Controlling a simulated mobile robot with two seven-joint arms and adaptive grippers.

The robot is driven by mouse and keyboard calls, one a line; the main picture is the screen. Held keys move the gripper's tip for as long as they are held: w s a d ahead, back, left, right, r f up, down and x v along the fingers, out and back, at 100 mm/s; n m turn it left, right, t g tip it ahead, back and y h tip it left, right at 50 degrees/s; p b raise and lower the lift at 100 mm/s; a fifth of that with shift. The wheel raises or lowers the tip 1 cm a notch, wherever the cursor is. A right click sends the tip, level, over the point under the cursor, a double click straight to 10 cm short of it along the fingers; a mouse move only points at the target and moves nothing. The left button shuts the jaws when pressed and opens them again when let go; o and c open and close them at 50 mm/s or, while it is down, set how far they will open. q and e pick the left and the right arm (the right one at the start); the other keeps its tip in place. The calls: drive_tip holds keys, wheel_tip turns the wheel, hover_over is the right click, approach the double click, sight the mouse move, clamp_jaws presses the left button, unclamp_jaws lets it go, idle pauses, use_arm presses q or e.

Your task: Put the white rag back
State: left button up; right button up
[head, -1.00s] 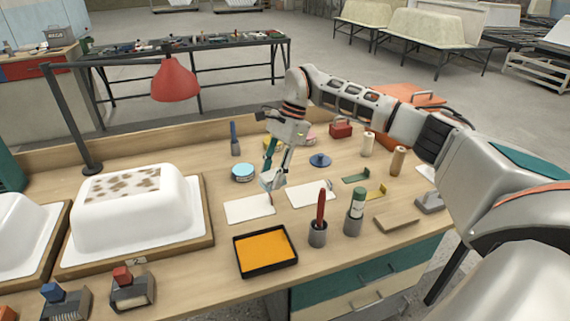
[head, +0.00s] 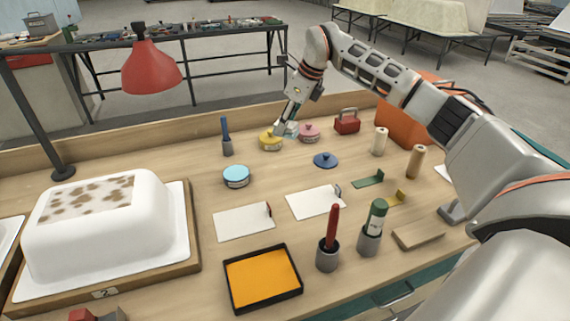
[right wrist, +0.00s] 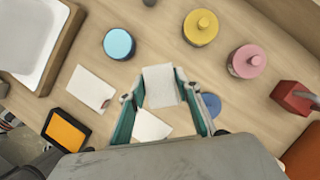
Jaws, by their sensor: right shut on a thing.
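The white rag (right wrist: 160,85) is a small pale cloth between the two fingertips of my right gripper (right wrist: 158,100) in the right wrist view. The gripper is shut on it. In the head view, my right gripper (head: 284,128) is at the back of the workbench, between the yellow lidded tin (head: 270,139) and the pink lidded tin (head: 309,132). The rag shows there only as a small pale patch (head: 291,129), partly covered by the fingers. How high it is above the bench is hard to tell. My left gripper is not in view.
Two white cards (head: 244,222) (head: 315,202), a light-blue tin (head: 236,177) and a blue lid (head: 325,160) lie on the bench (head: 190,165). An orange tray (head: 262,278) and upright holders are in front. A red lamp (head: 150,70) and white tub shell (head: 120,225) stand left.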

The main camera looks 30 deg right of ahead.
wheel_tip(320, 180, down, 14)
drive_tip(key=shift+r+b, duration=0.1)
drive_tip(key=shift+b, duration=0.6)
drive_tip(key=o, duration=1.1)
drive_tip(key=p+v, duration=0.1)
drive_tip(key=v, duration=1.1)
drive_tip(key=shift+w, duration=0.1)
